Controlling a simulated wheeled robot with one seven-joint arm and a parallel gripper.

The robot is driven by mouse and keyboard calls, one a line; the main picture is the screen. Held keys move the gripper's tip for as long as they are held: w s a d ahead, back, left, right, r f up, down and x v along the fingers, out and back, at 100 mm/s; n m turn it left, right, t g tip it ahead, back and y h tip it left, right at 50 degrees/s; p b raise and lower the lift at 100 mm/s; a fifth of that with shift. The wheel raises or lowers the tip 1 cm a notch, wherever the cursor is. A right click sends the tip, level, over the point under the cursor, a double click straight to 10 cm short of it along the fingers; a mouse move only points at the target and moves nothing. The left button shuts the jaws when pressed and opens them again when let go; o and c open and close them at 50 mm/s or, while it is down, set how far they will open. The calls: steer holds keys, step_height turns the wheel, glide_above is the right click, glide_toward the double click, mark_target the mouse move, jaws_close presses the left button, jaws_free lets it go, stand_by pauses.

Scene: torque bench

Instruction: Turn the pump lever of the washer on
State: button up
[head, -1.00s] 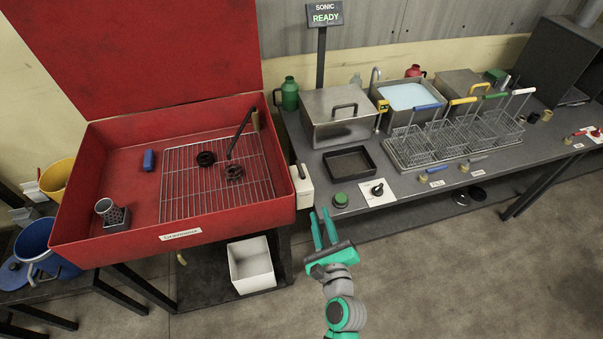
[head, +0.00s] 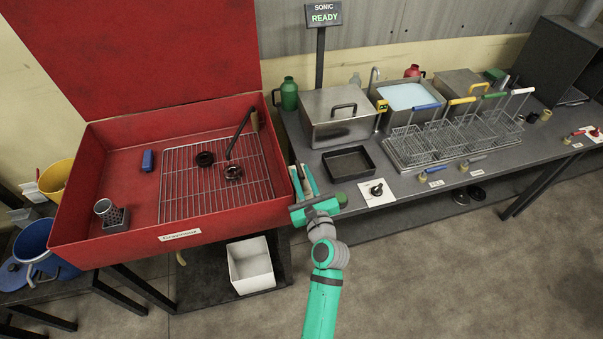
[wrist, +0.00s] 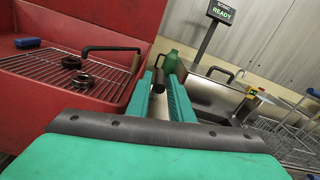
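The red washer (head: 80,225) stands open at the left, with a wire rack (head: 180,205) and a bent black spout (head: 239,133) inside. My gripper (head: 300,169) is at the washer's right side, in front of the small white box there, and mostly hides it. The wrist view shows my gripper (wrist: 160,77) open, its two green fingers apart. A short black handle (wrist: 159,88), apparently the pump lever, shows between the fingers. I cannot tell whether they touch it. In the head view the lever is hidden behind my gripper.
A green bottle (head: 288,95) stands behind. A white bin (head: 251,264) sits below.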

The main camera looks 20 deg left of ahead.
steer(key=shift+w+a, duration=0.35)
steer(key=shift+w, duration=0.15)
jaws_close()
